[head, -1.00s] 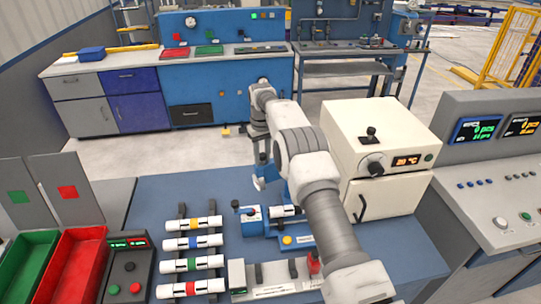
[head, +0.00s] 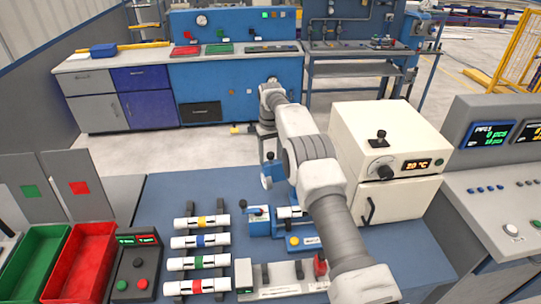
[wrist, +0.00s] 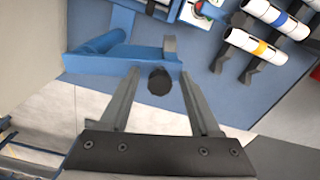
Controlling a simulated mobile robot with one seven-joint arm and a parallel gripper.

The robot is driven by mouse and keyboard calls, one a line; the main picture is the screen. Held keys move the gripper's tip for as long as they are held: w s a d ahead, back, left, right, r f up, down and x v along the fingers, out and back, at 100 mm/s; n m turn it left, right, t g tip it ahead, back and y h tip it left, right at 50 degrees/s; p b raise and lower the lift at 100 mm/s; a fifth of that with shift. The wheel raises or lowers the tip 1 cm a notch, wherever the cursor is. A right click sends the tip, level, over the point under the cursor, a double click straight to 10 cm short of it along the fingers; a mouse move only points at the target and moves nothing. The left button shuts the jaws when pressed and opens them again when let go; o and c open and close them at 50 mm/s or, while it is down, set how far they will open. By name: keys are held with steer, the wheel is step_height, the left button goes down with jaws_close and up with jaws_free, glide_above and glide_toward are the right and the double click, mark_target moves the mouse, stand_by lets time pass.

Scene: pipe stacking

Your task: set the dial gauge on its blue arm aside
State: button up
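The blue arm (wrist: 95,62) of the dial gauge crosses the upper left of the wrist view, with a dark round knob (wrist: 159,80) on it. In the head view the pale round gauge (head: 267,181) shows at the bench's far edge, partly hidden. My gripper (wrist: 158,76) is open, its two fingers on either side of the dark knob, with gaps visible. I cannot tell whether a finger touches the blue arm.
White pipes with coloured bands (head: 202,241) lie on a rack at the left. A blue fixture (head: 259,222) holds a pipe nearby. A cream oven (head: 385,140) stands close at the right. Red (head: 80,262) and green (head: 35,262) bins stand far left. Blue bench top is free left of the gauge.

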step_height(320, 180, up, 8)
steer(key=shift+f, duration=0.25)
stand_by(0.4)
